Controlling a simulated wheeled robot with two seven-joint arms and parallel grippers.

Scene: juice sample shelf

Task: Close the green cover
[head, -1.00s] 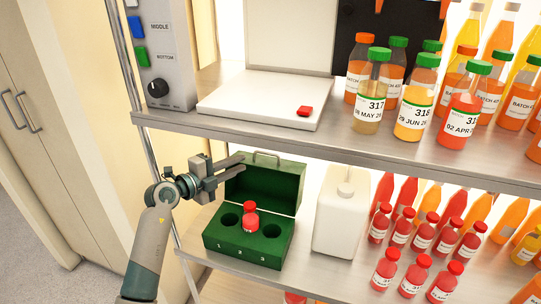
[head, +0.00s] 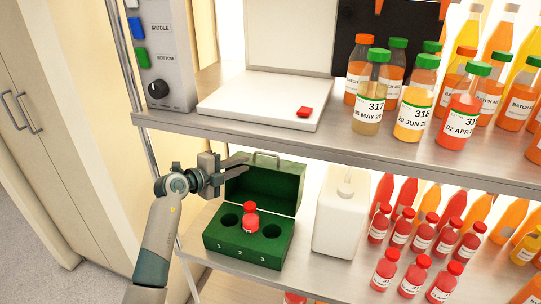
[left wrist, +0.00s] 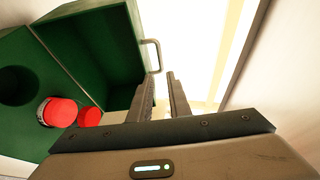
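The green cover (head: 272,186) stands raised at the back of the green box (head: 225,246), with a metal handle (head: 266,155) on its top edge. The box has three holes marked 1, 2, 3. A small red-capped bottle (head: 250,217) stands in the middle hole; the outer two look empty. My left gripper (head: 242,165) is at the upper left edge of the cover, its fingers apart with nothing between them. In the left wrist view the fingers (left wrist: 163,92) are beside the cover (left wrist: 95,50) and handle (left wrist: 153,56); contact cannot be told. My right gripper is not in view.
A white jug (head: 339,222) stands just right of the box. Several small red bottles (head: 385,268) stand farther right. The upper shelf (head: 200,124) passes above the box, with a white plate (head: 262,100) and juice bottles on it. A shelf post is at the left.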

